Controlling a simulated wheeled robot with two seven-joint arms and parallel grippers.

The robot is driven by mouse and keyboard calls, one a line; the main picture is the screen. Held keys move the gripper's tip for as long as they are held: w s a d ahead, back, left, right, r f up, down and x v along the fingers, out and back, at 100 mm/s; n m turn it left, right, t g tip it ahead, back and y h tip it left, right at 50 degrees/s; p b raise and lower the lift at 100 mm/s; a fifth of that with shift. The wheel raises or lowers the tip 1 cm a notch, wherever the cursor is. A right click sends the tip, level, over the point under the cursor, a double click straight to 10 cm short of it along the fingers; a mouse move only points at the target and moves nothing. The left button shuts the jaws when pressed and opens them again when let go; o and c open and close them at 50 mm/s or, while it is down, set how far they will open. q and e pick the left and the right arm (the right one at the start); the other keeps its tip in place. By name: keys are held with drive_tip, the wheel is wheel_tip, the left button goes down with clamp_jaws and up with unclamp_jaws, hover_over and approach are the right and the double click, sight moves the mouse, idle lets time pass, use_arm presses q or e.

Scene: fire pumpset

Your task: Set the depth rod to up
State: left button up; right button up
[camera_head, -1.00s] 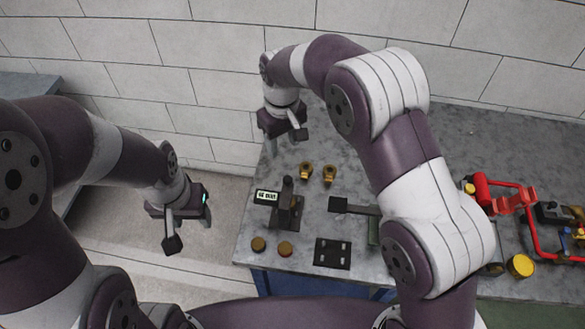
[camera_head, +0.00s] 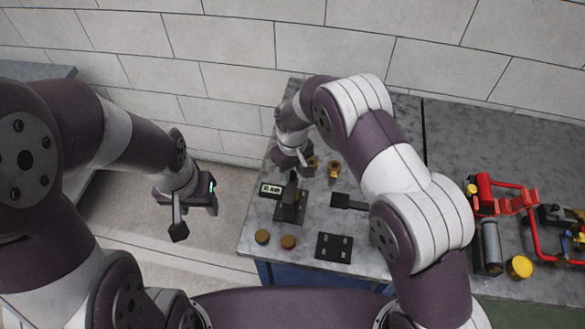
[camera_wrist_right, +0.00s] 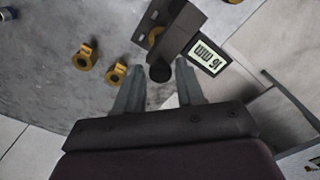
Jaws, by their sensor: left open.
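The depth gauge is a black upright stand (camera_head: 290,208) with a small lit display (camera_head: 270,190) at its left, near the counter's left side. In the right wrist view the black stand (camera_wrist_right: 183,28) is at the top, with the display (camera_wrist_right: 208,57) to its right, reading about 16 mm. A round black rod end (camera_wrist_right: 160,72) lies between my right fingertips. My right gripper (camera_wrist_right: 160,66) is open, with gaps on both sides of the rod end. In the head view my right gripper (camera_head: 294,170) is just above the stand. My left gripper (camera_head: 196,220) is open and empty, over the floor.
Two brass fittings (camera_head: 334,169) stand behind the gauge, one partly hidden by my right gripper. Two brown round knobs (camera_head: 288,242) and a black plate (camera_head: 334,247) are in front. Red-piped equipment (camera_head: 535,232) stands at the right. My right arm hides part of the counter (camera_head: 470,145).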

clamp_jaws()
wheel_tip(320, 180, up, 5)
drive_tip(key=shift+w+f+p, duration=0.1)
drive_tip(key=shift+p, duration=0.6)
drive_tip(key=shift+r, duration=0.2)
drive_tip(key=shift+o, duration=0.6)
unclamp_jaws()
drive_tip(key=o, duration=0.3)
